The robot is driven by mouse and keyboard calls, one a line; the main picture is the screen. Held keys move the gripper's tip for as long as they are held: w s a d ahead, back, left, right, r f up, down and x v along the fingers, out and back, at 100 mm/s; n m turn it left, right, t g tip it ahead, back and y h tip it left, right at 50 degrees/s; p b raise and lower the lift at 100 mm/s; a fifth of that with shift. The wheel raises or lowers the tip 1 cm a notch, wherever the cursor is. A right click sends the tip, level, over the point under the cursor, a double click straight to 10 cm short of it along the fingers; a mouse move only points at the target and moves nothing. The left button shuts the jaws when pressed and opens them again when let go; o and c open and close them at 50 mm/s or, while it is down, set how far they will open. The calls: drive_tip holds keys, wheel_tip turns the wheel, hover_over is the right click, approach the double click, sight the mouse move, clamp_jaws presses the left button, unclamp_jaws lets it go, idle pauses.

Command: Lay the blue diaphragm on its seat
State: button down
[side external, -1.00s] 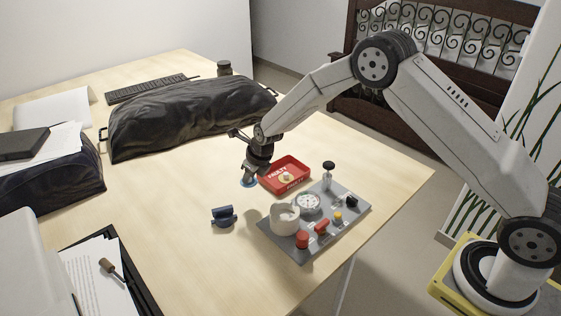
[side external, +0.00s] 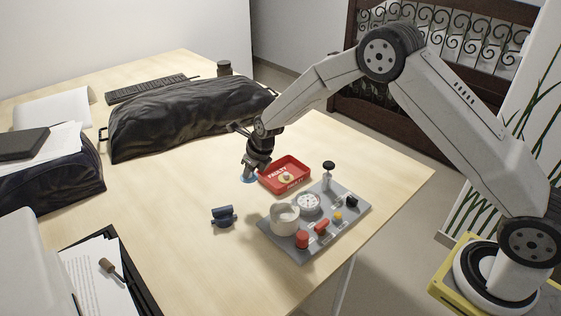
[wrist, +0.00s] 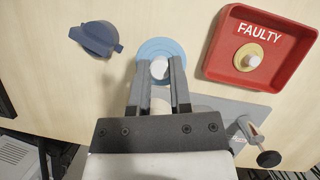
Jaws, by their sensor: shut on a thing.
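The blue diaphragm (wrist: 160,45) is a pale blue ringed disc with a white centre knob. My gripper (wrist: 160,68) points down over it in the wrist view, its two fingers shut on the knob. In the side external view the diaphragm (side external: 243,179) shows as a blue rim under my gripper (side external: 249,175), left of the red tray. I cannot tell how far it is above the table. The grey board (side external: 333,230) carries a white cup (side external: 285,219) and a round, pale, perforated disc (side external: 308,203); I cannot tell which part is the seat.
The red tray marked FAULTY (side external: 298,163) holds a small tan disc with a white knob (wrist: 249,57). A dark blue valve-like part (side external: 223,216) lies on the table. A black-knobbed post (side external: 328,172) and red parts stand on the board. A dark bag (side external: 185,115) lies behind.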

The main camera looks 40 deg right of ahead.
drive_tip(key=s+r+n+y, duration=0.1)
drive_tip(key=s+r+n, duration=0.1)
drive_tip(key=s, duration=0.5)
drive_tip(key=s+r+n+g+y, duration=0.1)
drive_tip(key=s+r+n, duration=0.1)
drive_tip(key=s+n, duration=0.2)
drive_tip(key=s+d, duration=0.1)
drive_tip(key=s, duration=0.2)
drive_tip(key=shift+f, duration=0.15)
hover_over(281, 216)
drive_tip(key=s+d, duration=0.1)
drive_tip(key=shift+f, duration=2.25)
drive_tip(key=shift+f, duration=2)
idle(1.5)
drive_tip(key=shift+c, duration=2.3)
unclamp_jaws()
